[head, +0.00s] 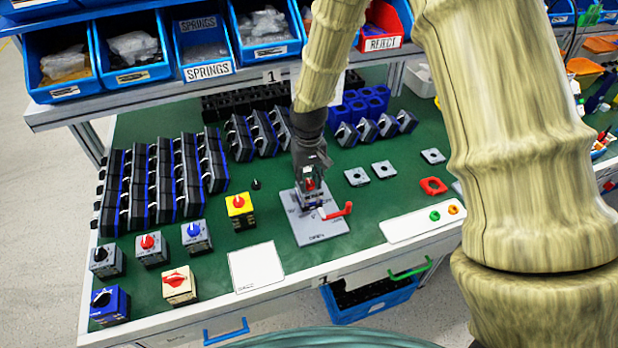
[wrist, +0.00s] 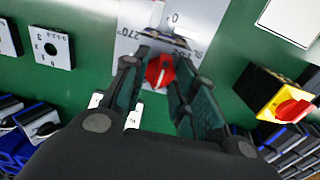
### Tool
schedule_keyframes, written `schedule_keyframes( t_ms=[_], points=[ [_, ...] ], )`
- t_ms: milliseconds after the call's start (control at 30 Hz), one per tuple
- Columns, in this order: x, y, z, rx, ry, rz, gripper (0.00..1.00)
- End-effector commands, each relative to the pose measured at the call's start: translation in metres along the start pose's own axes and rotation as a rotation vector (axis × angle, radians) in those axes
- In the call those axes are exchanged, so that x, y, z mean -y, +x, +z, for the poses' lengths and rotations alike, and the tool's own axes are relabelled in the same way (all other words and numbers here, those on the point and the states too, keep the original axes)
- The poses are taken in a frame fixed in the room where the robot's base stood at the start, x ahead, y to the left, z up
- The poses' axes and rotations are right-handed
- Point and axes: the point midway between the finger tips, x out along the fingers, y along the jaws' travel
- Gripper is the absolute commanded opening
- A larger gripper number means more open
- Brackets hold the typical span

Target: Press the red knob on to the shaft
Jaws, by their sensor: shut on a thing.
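The red knob (head: 310,184) is between the fingertips of my gripper (head: 309,177), directly over a switch body (head: 313,201) on a grey fixture plate (head: 320,235). In the wrist view the red knob (wrist: 159,71) lies between the two dark fingers of my gripper (wrist: 158,62), which are shut on it. The plate (wrist: 200,18) there carries angle marks. The shaft is hidden under the knob, so I cannot tell whether the knob is seated on it. A red lever (head: 338,211) sticks out at the right of the switch body.
A yellow switch with a red knob (head: 240,208) stands left of the plate. Several finished switches stand at the front left, near a white card (head: 256,267). A white strip (head: 422,225) with small rings lies at right. Rows of dark switch bodies and blue bins (head: 131,46) fill the back.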

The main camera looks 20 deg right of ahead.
Motion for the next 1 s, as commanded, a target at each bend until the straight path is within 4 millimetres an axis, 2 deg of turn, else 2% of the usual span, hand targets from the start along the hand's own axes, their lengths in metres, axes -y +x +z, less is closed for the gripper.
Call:
schedule_keyframes(
  t_ms=[33, 133, 167, 567, 767, 1000],
  points=[
    [0.0, 0.0, 0.0, -0.001, 0.0, 0.0, 0.33],
    [0.0, 0.0, 0.0, -0.001, 0.0, 0.0, 0.52],
    [0.0, 0.0, 0.0, -0.001, 0.0, 0.0, 0.53],
    [0.0, -0.005, -0.001, -0.001, 0.0, 0.0, 0.53],
    [0.0, -0.03, -0.001, -0.003, 0.0, 0.0, 0.53],
    [0.0, -0.071, -0.001, -0.004, 0.001, -0.001, 0.53]
  ],
)
